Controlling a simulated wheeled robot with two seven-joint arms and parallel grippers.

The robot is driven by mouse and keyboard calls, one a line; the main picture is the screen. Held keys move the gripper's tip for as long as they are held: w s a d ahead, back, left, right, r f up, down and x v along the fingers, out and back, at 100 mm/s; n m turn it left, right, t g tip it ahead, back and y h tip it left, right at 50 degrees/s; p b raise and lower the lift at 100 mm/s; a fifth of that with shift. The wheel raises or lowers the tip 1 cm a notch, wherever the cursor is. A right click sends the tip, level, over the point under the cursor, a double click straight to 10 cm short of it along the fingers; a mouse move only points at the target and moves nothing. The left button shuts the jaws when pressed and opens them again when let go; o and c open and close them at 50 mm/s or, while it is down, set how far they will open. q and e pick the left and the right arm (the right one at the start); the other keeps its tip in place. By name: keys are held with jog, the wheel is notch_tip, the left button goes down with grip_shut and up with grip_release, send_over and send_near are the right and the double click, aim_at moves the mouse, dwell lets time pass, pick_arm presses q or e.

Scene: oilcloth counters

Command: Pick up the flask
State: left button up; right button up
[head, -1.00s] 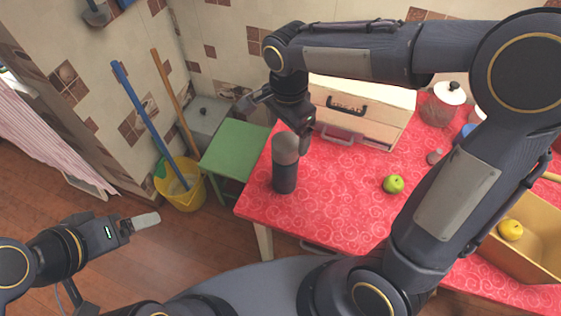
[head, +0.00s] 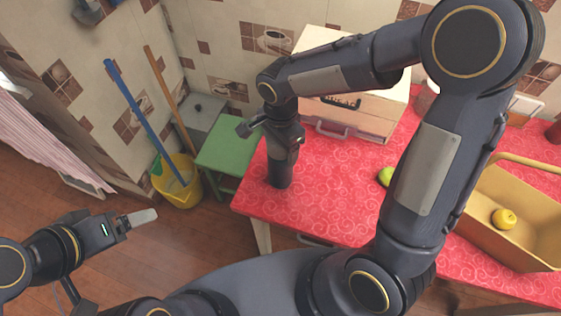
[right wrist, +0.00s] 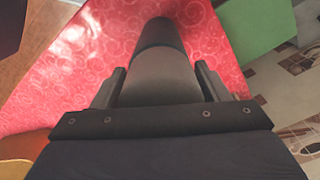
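The flask (head: 280,174) is a dark upright cylinder on the red oilcloth counter (head: 325,205), near its left edge. Its grey upper part is mostly hidden by my right gripper (head: 284,155) in the head view. In the right wrist view the flask (right wrist: 160,72) lies between the two fingers of my right gripper (right wrist: 160,85), one on each side. The fingers stand wide, very close to its sides; firm contact does not show. My left gripper (head: 142,217) is over the floor at lower left, away from the counter; its finger gap cannot be made out.
A green apple (head: 385,176) is partly behind my right arm. A wooden box (head: 350,113) stands at the back of the counter. A tan basket (head: 540,235) with a yellow fruit (head: 503,218) is at right. A green stool (head: 232,147) and yellow bucket (head: 180,187) stand left.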

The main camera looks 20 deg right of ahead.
grip_shut()
jog(key=shift+r, duration=0.1)
dwell(0.3)
